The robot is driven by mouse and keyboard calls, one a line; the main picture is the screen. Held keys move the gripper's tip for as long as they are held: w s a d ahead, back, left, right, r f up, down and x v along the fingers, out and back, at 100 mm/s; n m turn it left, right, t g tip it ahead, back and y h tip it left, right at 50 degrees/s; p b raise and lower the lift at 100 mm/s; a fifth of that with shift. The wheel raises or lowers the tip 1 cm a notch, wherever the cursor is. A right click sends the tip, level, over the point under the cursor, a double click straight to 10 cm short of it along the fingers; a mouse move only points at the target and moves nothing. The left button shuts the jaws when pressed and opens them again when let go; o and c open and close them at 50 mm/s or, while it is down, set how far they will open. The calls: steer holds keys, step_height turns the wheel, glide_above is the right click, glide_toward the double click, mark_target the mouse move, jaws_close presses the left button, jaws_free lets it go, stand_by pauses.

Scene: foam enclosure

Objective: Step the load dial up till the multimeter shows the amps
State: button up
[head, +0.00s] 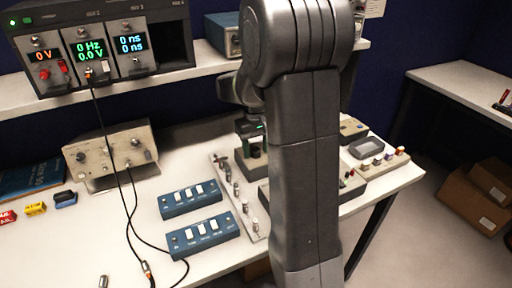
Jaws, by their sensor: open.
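My gripper (252,140) hangs above the right part of the white bench, partly behind my own arm. It is open, and no held thing shows between its fingers. A dark unit is close under or behind it, and I cannot tell if they touch. I cannot pick out the load dial for certain; my arm hides part of this area. A grey device with a rounded display (367,148) stands right of my arm and may be the multimeter. No reading on it is legible.
A rack of modules (95,45) on the shelf shows 0 V, 0 Hz, 0.0 V and 0 ns. Cables hang from it to the bench. A beige two-knob box (110,152), two blue switch boxes (190,199) and a strip of posts (236,196) stand left of my arm.

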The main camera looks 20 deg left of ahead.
steer(key=c, duration=1)
steer(key=shift+m, duration=0.5)
steer(key=m+p, duration=0.1)
steer(key=m, duration=0.2)
steer(key=shift+m, duration=0.3)
steer(key=shift+m+p, duration=0.4)
steer(key=shift+m, duration=1.7)
steer(key=o, duration=1)
